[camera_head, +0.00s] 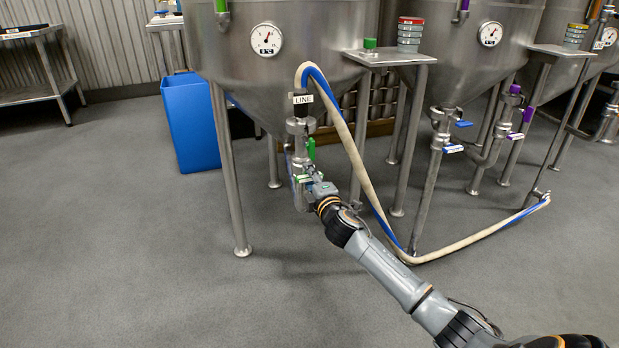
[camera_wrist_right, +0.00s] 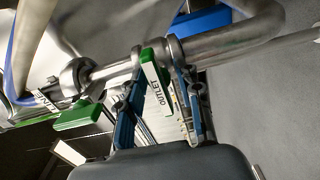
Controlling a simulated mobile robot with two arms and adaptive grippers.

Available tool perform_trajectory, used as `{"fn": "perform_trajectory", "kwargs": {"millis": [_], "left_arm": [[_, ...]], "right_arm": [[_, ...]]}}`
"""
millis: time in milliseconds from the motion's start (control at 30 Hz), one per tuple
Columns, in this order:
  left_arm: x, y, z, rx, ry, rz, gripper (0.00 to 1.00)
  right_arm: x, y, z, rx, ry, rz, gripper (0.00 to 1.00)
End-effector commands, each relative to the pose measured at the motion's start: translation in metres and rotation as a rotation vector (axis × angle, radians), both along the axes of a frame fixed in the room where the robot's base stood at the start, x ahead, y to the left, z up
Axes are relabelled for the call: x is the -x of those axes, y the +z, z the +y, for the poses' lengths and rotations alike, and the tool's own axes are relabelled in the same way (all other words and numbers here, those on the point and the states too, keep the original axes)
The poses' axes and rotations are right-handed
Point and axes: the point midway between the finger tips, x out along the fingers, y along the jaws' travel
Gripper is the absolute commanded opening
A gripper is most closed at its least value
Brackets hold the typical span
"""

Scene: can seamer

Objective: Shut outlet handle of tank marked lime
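The left steel tank (camera_head: 285,75) carries green markings. A pipe with valves runs down beneath it. In the right wrist view, the outlet handle (camera_wrist_right: 151,68), green with a white OUTLET label, sits between the fingers of my right gripper (camera_wrist_right: 158,75). The fingers are part-way apart, one on each side; whether both press on it is unclear. In the head view my right gripper (camera_head: 309,176) is low beside the pipe and hides part of the handle. A second green handle (camera_wrist_right: 80,117) is nearby; it also shows in the head view (camera_head: 311,148). My left gripper is not in view.
A beige and blue hose (camera_head: 357,160) with a LINE tag (camera_head: 303,99) arches over the pipe and runs right along the floor. A blue bin (camera_head: 190,122) stands behind left. Tank legs (camera_head: 230,170) flank the valve. Open floor lies in front.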

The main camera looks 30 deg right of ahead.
Motion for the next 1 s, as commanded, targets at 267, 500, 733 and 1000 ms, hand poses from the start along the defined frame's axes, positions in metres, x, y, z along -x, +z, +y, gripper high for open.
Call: {"fn": "perform_trajectory", "kwargs": {"millis": [267,500,733,1000], "left_arm": [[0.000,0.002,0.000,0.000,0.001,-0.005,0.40],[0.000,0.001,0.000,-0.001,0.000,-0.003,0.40],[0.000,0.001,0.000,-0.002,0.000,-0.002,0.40],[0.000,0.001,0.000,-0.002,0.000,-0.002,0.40]], "right_arm": [[0.007,-0.001,0.002,0.002,0.001,0.001,0.35],[0.048,-0.001,0.012,0.001,0.002,0.002,0.35],[0.092,-0.001,0.022,0.001,0.001,0.002,0.35],[0.116,0.000,0.028,0.000,-0.001,0.000,0.35]]}}
